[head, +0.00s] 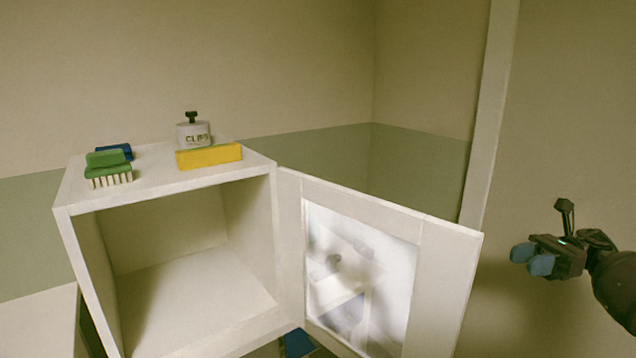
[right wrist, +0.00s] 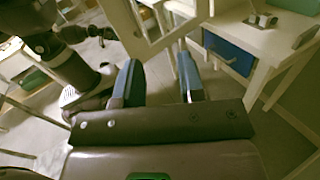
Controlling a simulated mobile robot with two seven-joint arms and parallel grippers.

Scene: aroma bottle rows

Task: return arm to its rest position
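My right gripper (head: 532,259) is raised at the right of the head view, to the right of the open cabinet door and apart from it. In the right wrist view its two blue fingers (right wrist: 161,84) stand apart with nothing between them. The white cabinet (head: 167,188) is at the left of the head view, with an empty interior. Its door (head: 452,285), with a glossy pane, is swung open to the right. My left gripper does not show in the head view; I cannot make it out surely in the right wrist view.
On the cabinet top are a green brush (head: 108,169), a blue item (head: 117,149), a yellow block (head: 208,156) and a white "CLIPS" jar (head: 194,134). The right wrist view shows a table with a blue drawer (right wrist: 228,53). Space around my right gripper looks clear.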

